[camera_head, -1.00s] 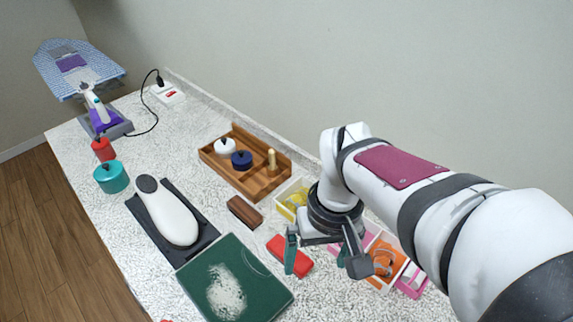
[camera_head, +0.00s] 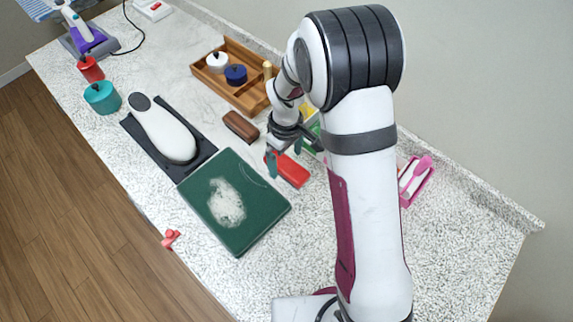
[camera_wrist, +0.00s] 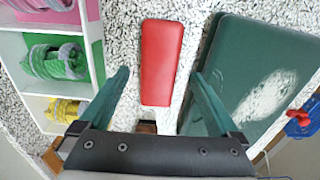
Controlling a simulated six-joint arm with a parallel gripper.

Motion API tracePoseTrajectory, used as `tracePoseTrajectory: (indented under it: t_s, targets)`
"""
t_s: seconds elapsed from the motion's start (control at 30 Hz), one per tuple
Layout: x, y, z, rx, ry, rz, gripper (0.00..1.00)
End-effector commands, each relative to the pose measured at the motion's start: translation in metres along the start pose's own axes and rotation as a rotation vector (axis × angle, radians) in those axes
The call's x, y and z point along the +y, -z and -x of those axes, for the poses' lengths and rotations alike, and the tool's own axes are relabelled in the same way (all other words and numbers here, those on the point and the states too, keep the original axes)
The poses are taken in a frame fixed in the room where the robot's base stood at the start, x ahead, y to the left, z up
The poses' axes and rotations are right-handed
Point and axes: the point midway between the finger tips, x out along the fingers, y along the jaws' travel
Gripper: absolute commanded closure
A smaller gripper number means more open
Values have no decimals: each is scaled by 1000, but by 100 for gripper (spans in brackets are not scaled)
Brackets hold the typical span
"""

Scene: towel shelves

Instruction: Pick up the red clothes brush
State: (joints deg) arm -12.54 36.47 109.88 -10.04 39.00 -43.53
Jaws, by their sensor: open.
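The red clothes brush (camera_head: 291,172) lies on the speckled counter, just right of the green board. In the wrist view the red brush (camera_wrist: 162,60) lies lengthwise, with its back up, between the lines of the two fingers. My gripper (camera_head: 294,156) is over the brush in the head view, fingers apart. In the wrist view my gripper (camera_wrist: 160,73) is open and empty, with one teal finger on each side of the brush's near part. The exact height above the brush is hard to tell.
The green board (camera_head: 240,228) with a pale fuzzy patch lies close beside the brush. A brown brush (camera_head: 240,127) lies behind it. A white divided box (camera_wrist: 95,45) with rolled cloths stands on the other side. A wooden tray (camera_head: 222,84) is farther back.

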Motion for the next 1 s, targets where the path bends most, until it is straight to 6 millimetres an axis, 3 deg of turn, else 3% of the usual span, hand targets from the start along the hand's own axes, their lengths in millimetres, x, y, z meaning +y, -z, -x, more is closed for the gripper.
tracePoseTrajectory:
  t_s: [0.17, 0.4, 0.93, 1.0]
  targets:
    - [2, -1, -32, -3, 1, 0, 3]
    - [2, -1, -35, -1, -1, -1, 3]
    - [2, 0, -35, -1, -1, -1, 96]
    - [2, 0, -35, -1, -1, -1, 98]
